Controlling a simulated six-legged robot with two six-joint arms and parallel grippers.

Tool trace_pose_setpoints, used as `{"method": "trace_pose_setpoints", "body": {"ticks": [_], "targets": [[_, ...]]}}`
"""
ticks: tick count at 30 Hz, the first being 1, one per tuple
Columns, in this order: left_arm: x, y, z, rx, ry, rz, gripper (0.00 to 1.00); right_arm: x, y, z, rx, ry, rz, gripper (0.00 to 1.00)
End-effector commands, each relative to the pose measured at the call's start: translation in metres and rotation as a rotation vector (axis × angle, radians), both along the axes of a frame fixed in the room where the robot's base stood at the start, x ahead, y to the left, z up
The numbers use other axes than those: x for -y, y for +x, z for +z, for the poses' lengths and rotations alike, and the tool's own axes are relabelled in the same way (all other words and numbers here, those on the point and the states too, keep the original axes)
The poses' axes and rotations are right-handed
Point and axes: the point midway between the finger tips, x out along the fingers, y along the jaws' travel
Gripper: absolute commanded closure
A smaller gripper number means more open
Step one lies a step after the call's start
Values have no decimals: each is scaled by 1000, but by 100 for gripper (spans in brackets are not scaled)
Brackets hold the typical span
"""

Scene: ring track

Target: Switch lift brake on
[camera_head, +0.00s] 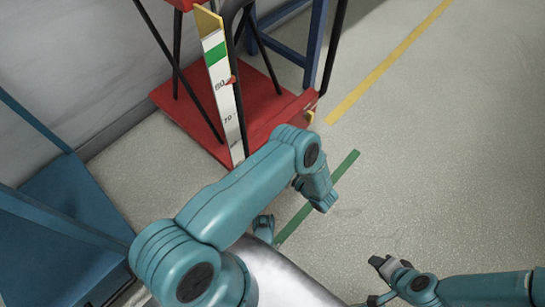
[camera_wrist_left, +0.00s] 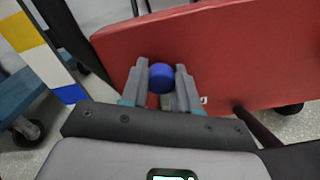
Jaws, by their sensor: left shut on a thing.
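In the left wrist view, a round blue knob (camera_wrist_left: 161,78) sits between the fingertips of my left gripper (camera_wrist_left: 160,70), which is shut on it. Its stem is hidden, so I cannot tell how the knob is mounted or which way it is set. The red lift platform (camera_wrist_left: 225,50) is just behind the knob. In the head view the red platform (camera_head: 195,120) stands at the upper middle, and my left arm hides its gripper. My right gripper (camera_head: 382,266) is low at the right, over bare floor; its jaws are too small to judge.
A white scale board (camera_head: 221,90) with a green band and a red pointer stands by the red platform. A blue cart (camera_head: 60,210) is at the left. Floor lines are yellow (camera_head: 385,67) and green (camera_head: 330,186). Floor at the right is clear.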

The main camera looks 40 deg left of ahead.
Motion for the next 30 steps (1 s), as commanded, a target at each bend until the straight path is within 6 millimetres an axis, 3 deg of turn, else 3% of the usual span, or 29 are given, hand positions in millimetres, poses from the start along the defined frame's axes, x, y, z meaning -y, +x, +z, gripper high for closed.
{"method": "trace_pose_setpoints", "body": {"ticks": [5, 6, 8, 22, 26, 30], "targets": [[-3, 0, 0, 4, 1, 7, 100, 0, 0, 0, 0, 0, 0, 57], [-3, 0, 0, 4, 1, 7, 60, 0, 0, 0, 0, 0, 0, 57], [-3, 0, 0, 4, 0, 6, 44, 0, 0, 0, 0, 0, 0, 57], [3, 0, 0, 3, 1, 2, 44, 0, 0, 0, 0, 0, 0, 57], [23, -1, 0, 3, 0, -2, 44, 0, 0, 0, 0, 0, 0, 57], [59, -4, 0, 4, 1, -5, 44, 0, 0, 0, 0, 0, 0, 57]]}}
